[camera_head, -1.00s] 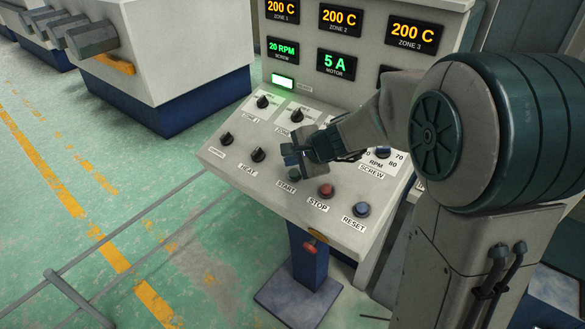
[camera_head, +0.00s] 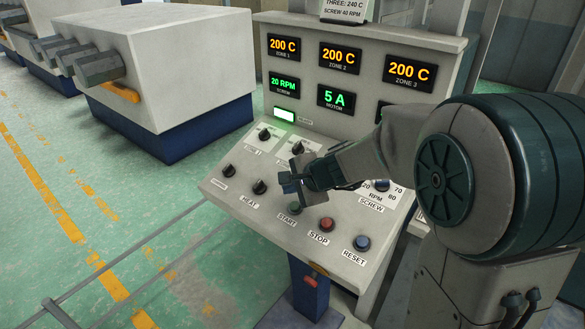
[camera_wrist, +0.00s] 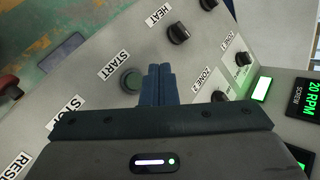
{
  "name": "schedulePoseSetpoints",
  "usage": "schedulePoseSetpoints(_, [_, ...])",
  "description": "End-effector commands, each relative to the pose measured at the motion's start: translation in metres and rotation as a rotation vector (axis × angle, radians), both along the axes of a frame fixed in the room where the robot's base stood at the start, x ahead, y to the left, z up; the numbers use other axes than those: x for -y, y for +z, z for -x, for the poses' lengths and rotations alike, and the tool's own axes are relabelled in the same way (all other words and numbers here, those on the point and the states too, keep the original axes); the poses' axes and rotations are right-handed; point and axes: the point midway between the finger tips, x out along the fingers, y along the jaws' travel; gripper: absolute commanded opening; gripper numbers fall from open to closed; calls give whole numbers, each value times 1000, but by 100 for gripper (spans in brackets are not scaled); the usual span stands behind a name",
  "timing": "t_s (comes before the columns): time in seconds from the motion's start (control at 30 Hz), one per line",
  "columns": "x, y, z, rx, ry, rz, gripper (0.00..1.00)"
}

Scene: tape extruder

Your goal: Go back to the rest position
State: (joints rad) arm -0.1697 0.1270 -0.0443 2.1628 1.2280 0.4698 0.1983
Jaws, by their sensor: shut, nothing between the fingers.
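My gripper (camera_head: 291,182) is over the middle of the sloped control panel (camera_head: 262,217) in the head view, with its fingers pointing left. In the wrist view the blue fingers (camera_wrist: 158,84) are together and empty, beside the green START button (camera_wrist: 131,80). The fingers seem to be above the panel; I cannot tell the exact gap. The START button also shows in the head view (camera_head: 295,208), just below my gripper. The red STOP button (camera_head: 326,225) and blue RESET button (camera_head: 362,243) are to the right. My arm hides part of the SCREW knob area and some displays.
Several black knobs (camera_head: 260,187) stand up from the panel. The displays (camera_head: 340,58) read 200 C for three zones, 20 RPM and 5 A. A green light (camera_head: 284,115) is lit. A large machine (camera_head: 170,65) stands at left. Green floor (camera_head: 90,190) there is mostly open.

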Motion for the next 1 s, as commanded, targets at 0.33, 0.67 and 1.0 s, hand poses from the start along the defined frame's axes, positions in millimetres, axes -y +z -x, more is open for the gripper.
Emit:
schedulePoseSetpoints(0.33, [17, 21, 54, 66, 230, 159, 0])
schedulePoseSetpoints(0.67, [84, 26, 177, 99, 689, 602, 0])
schedulePoseSetpoints(1.0, [145, 20, 244, 21, 918, 912, 0])
